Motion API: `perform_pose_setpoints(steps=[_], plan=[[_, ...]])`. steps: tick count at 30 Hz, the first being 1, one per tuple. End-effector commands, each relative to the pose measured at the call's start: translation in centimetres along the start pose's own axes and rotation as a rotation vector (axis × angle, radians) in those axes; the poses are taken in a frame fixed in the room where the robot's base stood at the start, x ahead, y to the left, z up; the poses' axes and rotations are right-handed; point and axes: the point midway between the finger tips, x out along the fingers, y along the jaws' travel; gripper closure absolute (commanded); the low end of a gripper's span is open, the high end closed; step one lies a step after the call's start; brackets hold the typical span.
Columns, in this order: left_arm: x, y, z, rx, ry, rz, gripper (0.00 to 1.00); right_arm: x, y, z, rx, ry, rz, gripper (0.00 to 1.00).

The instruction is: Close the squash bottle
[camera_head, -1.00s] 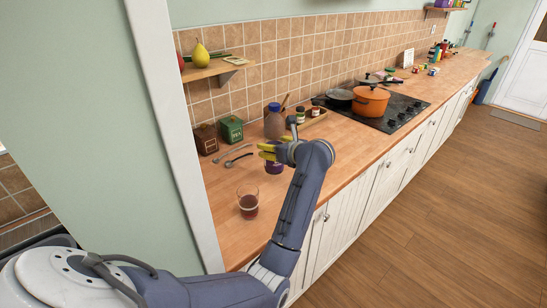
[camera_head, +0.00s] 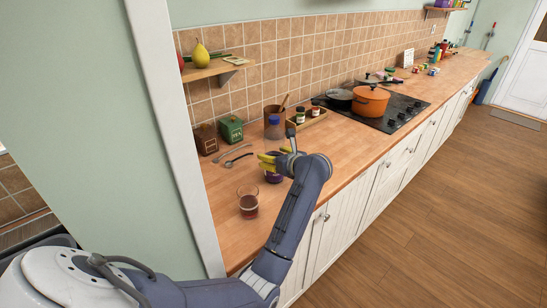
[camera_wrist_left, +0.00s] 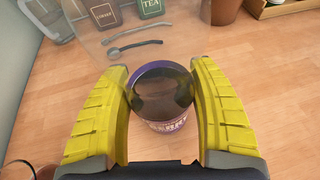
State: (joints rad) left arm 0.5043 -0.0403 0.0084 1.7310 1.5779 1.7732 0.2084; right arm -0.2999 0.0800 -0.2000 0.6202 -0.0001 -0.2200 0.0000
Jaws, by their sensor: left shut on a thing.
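The squash bottle (camera_head: 274,177) is upright, with a purple label low down, a clear upper body and a blue top (camera_head: 274,121). My left gripper (camera_head: 268,160) is shut around its lower part with yellow fingers. In the left wrist view both fingers flank the bottle's dark contents and purple label (camera_wrist_left: 170,126), and the clear upper body shows faintly beyond. The fingers hide part of the bottle. I cannot tell whether the blue top is open, or whether the base touches the counter. My right gripper is out of view.
A glass of reddish drink (camera_head: 248,204) stands in front on the wooden counter. Two cutlery pieces (camera_head: 236,160), a green TEA tin (camera_head: 231,129) and a brown tin (camera_head: 206,139) are to the left. An orange pot (camera_head: 371,102) sits on the hob.

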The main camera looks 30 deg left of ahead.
Motion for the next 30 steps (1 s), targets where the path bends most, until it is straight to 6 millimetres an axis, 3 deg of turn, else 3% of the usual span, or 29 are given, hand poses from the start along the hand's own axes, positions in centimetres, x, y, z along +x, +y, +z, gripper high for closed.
perform_pose_setpoints(steps=[1, 2, 7, 17, 30], plan=[[0.0, 0.0, -0.1, 0.001, -0.001, 0.000, 1.00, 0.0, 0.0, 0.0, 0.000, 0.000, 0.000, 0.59], [0.1, 0.0, -0.2, 0.001, 0.001, 0.000, 0.35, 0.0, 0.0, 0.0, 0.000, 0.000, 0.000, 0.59], [0.1, 0.0, -0.1, 0.000, 0.001, 0.000, 0.16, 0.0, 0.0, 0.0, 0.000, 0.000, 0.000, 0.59], [-0.1, 0.0, 0.2, -0.001, 0.000, 0.000, 0.15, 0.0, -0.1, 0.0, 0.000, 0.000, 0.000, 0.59], [-5.7, 0.0, 0.0, -0.001, 0.003, -0.002, 0.15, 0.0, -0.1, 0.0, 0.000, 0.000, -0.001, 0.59]])
